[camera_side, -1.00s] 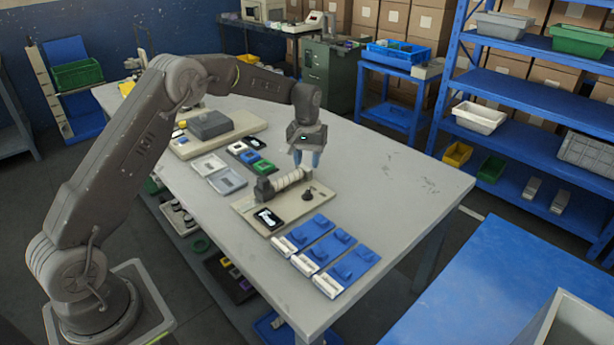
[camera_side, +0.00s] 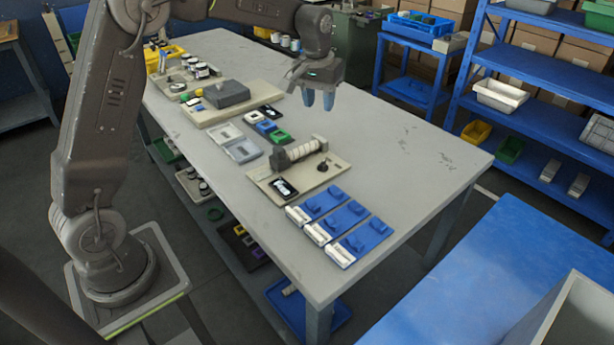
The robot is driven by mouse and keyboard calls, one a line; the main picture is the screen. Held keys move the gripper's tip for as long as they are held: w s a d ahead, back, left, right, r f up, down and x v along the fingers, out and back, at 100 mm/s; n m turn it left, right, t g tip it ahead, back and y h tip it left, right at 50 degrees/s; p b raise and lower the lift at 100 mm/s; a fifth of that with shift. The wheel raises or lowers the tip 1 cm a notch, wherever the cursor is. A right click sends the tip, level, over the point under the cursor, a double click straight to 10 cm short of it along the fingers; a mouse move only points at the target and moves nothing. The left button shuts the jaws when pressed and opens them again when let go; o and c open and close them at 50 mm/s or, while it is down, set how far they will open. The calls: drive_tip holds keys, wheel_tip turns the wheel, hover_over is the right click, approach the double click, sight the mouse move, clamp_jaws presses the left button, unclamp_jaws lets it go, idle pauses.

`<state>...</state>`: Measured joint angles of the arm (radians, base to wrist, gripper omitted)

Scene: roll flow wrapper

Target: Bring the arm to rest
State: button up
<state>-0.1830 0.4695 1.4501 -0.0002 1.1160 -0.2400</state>
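My gripper (camera_side: 318,99) hangs in the air over the far part of the grey table (camera_side: 400,150), fingers pointing down. Its two blue fingertips are apart and nothing shows between them. Below it and nearer the camera, a beige board (camera_side: 340,171) carries a pale roll (camera_side: 303,150) in a dark holder, a black knob (camera_side: 322,166) and a black pad with a white mark (camera_side: 284,188). The gripper is clear of all of these.
Several blue plates with white strips (camera_side: 346,227) lie at the table's near edge. Grey trays (camera_side: 243,151) and a board with a dark grey block (camera_side: 227,94) lie left. A blue shelf rack (camera_side: 530,100) stands right. The table's right part is clear.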

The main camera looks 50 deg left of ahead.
drive_tip(key=s+d+r+m+t, duration=0.15)
drive_tip(key=s+d+r, duration=0.25)
drive_tip(key=s+r, duration=0.4)
drive_tip(key=s+d+f+m+t, duration=0.1)
drive_tip(key=s+d, duration=0.1)
drive_tip(key=s, duration=0.8)
drive_tip(key=s+d+f+m+t, duration=0.1)
drive_tip(key=s+d+m+t, duration=0.1)
drive_tip(key=s, duration=0.9)
drive_tip(key=shift+s+d+f, duration=0.3)
drive_tip(key=shift+d+f, duration=0.05)
drive_tip(key=shift+d, duration=0.25)
